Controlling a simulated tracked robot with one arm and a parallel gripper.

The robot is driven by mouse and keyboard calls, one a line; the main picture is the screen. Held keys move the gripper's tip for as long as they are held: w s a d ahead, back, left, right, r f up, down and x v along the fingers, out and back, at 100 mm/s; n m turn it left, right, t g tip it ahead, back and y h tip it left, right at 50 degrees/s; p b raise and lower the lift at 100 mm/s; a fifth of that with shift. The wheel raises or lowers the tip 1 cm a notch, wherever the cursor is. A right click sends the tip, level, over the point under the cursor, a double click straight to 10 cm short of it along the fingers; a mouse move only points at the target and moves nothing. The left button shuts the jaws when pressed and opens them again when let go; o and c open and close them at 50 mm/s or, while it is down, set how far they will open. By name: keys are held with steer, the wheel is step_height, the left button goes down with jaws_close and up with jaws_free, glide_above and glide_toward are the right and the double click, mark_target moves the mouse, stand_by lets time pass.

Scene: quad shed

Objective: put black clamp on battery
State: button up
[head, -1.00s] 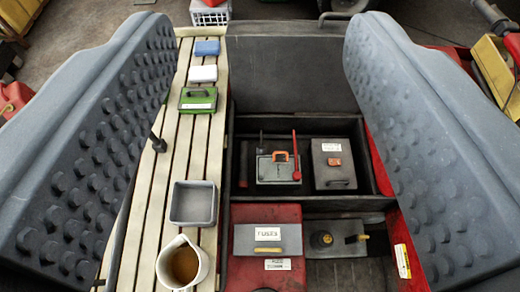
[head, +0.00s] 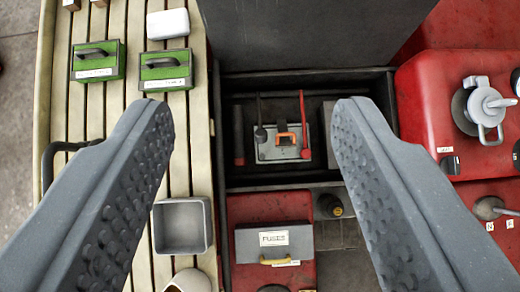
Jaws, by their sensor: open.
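The battery (head: 270,153) is a grey box with an orange handle, low in a dark compartment ahead of me. The black clamp (head: 260,134) hangs on a thin dark stem over the battery's back left part; I cannot tell whether they touch. A red clamp (head: 305,153) on a red stem is at the battery's right edge. My gripper (head: 252,106) is open and empty, its studded fingers wide apart. In the picture the left fingertip lies over the slatted bench and the right one by the compartment's right side, with the battery between them.
Dark compartment walls (head: 330,77) surround the battery, with a tall dark panel (head: 290,35) behind. The slatted bench (head: 60,200) at left holds green boxes (head: 165,70) and a grey tray (head: 182,226). A fuses box (head: 272,243) sits in front; a red tank (head: 425,90) stands right.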

steer(key=w+f+g+p, duration=0.25)
steer(key=w+f, duration=0.35)
steer(key=f, duration=0.4)
steer(key=m+g+b, duration=0.1)
steer(key=g+b, duration=0.4)
steer(key=g, duration=0.1)
glide_above(261, 134)
steer(key=f, duration=3.4)
steer(key=shift+a+f, duration=0.2)
steer(key=shift+f, duration=0.15)
step_height(261, 134, down, 3)
steer(key=shift+d+b, duration=0.15)
steer(key=shift+b, duration=0.45)
steer(key=shift+f, duration=1.05)
steer(key=shift+c, duration=0.2)
